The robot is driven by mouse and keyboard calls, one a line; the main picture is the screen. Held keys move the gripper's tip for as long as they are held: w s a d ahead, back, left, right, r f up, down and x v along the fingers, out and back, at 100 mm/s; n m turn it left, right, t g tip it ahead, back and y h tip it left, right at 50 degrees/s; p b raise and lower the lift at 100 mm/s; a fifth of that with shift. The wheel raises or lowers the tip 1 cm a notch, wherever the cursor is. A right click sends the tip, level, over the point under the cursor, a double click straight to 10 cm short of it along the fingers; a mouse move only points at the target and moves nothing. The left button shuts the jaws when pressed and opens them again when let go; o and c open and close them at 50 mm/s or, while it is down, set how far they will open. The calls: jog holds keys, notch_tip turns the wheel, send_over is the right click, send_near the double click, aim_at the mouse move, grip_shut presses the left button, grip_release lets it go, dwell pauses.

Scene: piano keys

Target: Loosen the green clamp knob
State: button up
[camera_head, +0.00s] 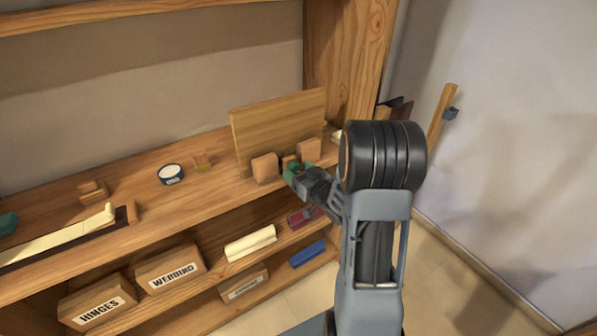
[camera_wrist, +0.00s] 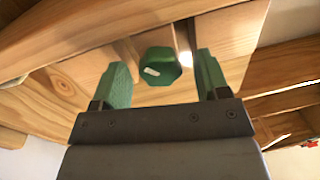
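The green clamp knob (camera_wrist: 160,66) shows in the wrist view as a faceted green knob with a small white mark, in front of a wooden board. My gripper (camera_wrist: 159,82) is open, with one green fingertip on each side of the knob and a visible gap to each. I cannot tell how far the knob sits beyond the fingertips. In the head view my gripper (camera_head: 294,172) is at the shelf's front edge by two wooden blocks and an upright board (camera_head: 278,125). There the knob is hard to tell apart from the green fingertips.
The wooden shelf (camera_head: 135,208) holds a small round tin (camera_head: 170,174) and a long pale strip (camera_head: 62,237) at left. Below are boxes labelled HINGES (camera_head: 97,303) and WEBBING (camera_head: 170,271), a cream roll (camera_head: 250,243) and a blue item (camera_head: 307,253). A wooden post (camera_head: 362,55) stands behind my arm.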

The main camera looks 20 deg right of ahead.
jog(key=c, duration=0.9)
